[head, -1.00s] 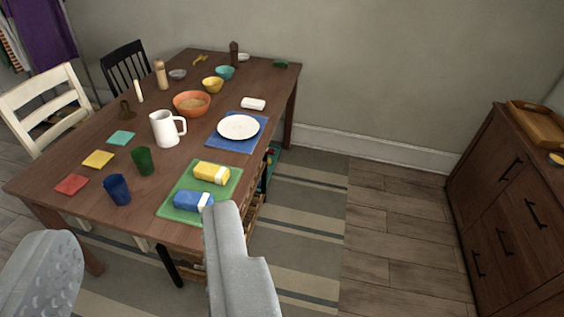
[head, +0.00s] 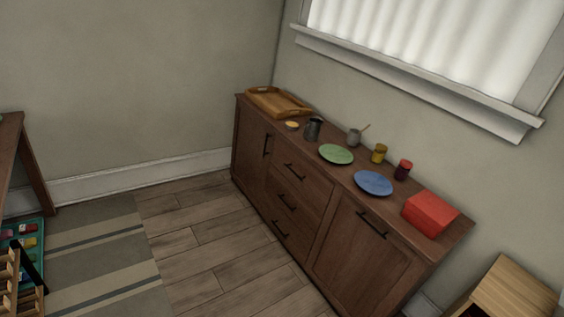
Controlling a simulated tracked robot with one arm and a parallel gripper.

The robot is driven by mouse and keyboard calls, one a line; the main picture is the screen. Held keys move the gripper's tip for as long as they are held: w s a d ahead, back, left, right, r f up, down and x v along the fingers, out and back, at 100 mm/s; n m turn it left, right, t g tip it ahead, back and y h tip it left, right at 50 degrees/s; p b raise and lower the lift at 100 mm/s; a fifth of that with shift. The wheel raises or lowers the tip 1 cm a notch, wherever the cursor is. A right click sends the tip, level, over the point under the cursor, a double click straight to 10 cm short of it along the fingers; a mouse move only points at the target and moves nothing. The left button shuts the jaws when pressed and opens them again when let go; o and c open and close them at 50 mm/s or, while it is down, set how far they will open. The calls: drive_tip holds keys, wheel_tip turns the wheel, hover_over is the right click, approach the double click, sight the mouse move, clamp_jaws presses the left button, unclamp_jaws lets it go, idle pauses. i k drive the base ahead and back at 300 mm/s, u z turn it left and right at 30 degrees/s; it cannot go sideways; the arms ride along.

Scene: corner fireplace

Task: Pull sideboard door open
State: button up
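The dark brown wooden sideboard (head: 318,180) stands against the wall in the middle of the head view, under a window. Its left door (head: 249,142) is closed and has a black bar handle (head: 267,145) near its right edge. Its right door (head: 350,262) is also closed and has a slanted black bar handle (head: 372,226) near its top. Between them, three closed drawers (head: 300,195) have black handles. My gripper is not visible in the head view now.
A wooden tray (head: 278,103), green plate (head: 336,154), blue plate (head: 373,183), red box (head: 430,212) and several small vessels stand on the sideboard. The plank floor (head: 215,240) before it is clear. A table edge (head: 22,160) and teal bin (head: 30,245) are left; light wooden furniture (head: 510,292) is right.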

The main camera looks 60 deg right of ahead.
sight(253, 143)
drive_tip(key=z, duration=0.95)
drive_tip(key=i, duration=0.65)
drive_tip(key=u, duration=0.5)
drive_tip(key=i, duration=2.55)
drive_tip(key=z, duration=1.05)
drive_tip(key=i, duration=0.5)
drive_tip(key=z, duration=0.25)
